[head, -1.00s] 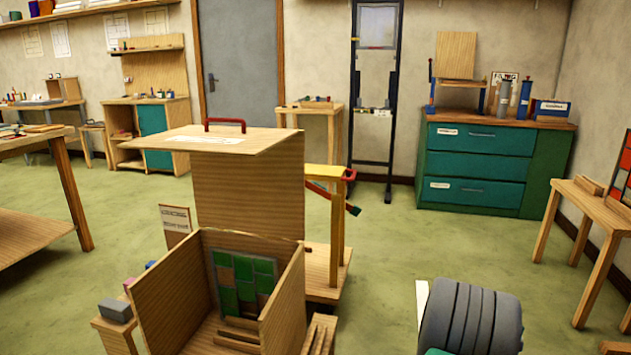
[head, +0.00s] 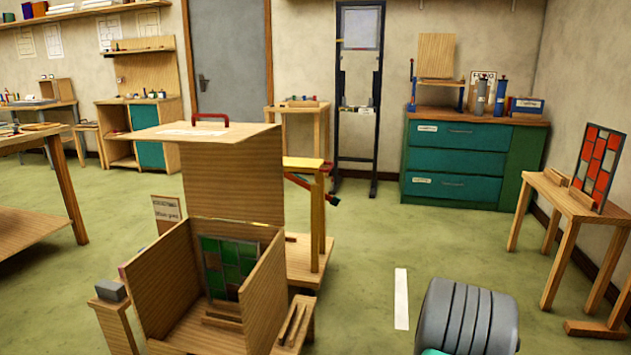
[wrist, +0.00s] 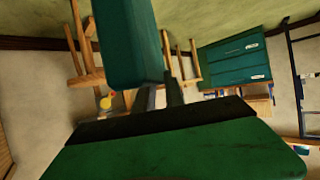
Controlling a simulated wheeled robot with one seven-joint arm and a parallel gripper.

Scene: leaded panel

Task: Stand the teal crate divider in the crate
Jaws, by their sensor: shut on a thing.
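The open wooden crate (head: 166,285) stands at lower left in the head view. A leaded panel (head: 229,262) of green and brown squares stands inside it, near the back. Slotted wooden pieces (head: 222,322) lie on the crate floor in front of the panel. In the wrist view my gripper (wrist: 160,92) is shut on the teal crate divider (wrist: 125,42), which extends up and out of the frame. The divider is away from the crate, which does not show in the wrist view. The head view does not show my gripper clearly.
A board with a red handle (head: 210,118) rises behind the crate. A grey block (head: 110,291) sits on a stand at its left. A wooden table (head: 570,200) with an orange leaded panel (head: 598,168) is at right.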

